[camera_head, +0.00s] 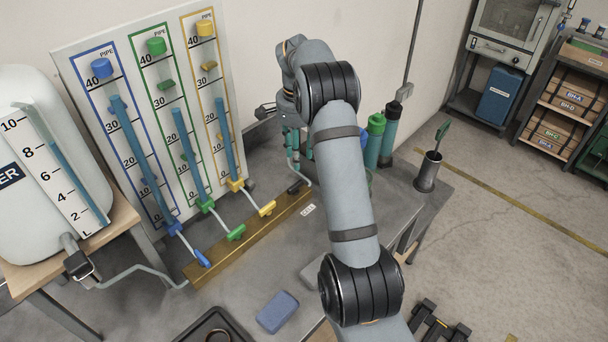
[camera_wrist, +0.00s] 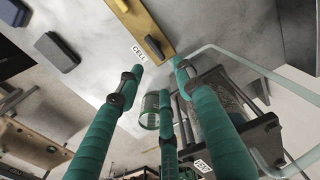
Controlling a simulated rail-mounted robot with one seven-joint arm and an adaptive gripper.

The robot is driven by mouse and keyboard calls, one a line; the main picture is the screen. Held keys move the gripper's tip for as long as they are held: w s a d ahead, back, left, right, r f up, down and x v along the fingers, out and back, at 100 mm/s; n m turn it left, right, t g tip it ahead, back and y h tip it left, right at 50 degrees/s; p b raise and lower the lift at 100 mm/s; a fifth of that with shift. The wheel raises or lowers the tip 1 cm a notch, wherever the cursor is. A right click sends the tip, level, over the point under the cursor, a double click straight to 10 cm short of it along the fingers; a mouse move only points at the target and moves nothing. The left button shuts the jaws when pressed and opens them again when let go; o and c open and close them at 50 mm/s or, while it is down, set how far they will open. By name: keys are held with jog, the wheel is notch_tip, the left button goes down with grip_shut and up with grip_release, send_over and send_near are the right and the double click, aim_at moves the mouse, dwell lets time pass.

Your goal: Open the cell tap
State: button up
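The cell tap is a small black lever (camera_wrist: 153,47) at the end of the brass bar (camera_wrist: 146,22), beside a white CELL label (camera_wrist: 138,53). In the head view the black lever (camera_head: 296,187) sits at the bar's right end, with the CELL label (camera_head: 308,210) just in front. In the wrist view the lever shows between and just beyond the fingertips; I see no contact.
Blue (camera_head: 202,257), green (camera_head: 236,232) and yellow (camera_head: 267,208) levers line the brass bar (camera_head: 235,245). A gauge board (camera_head: 135,75) stands behind. A clear bent pipe (camera_wrist: 235,58) runs close to my right finger. Green-capped bottles (camera_head: 375,140) and a dark cup (camera_head: 428,172) stand right.

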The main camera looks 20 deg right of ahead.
aim_at(296, 185)
jog(key=shift+m, duration=0.6)
jog(key=f, duration=0.3)
jog(key=f+p, duration=0.1)
jog(key=f, duration=0.2)
jog(key=s+a+f, duration=0.1)
jog(key=f, duration=0.3)
jog(key=shift+p, duration=0.35)
jog(key=c, duration=0.3)
grip_shut()
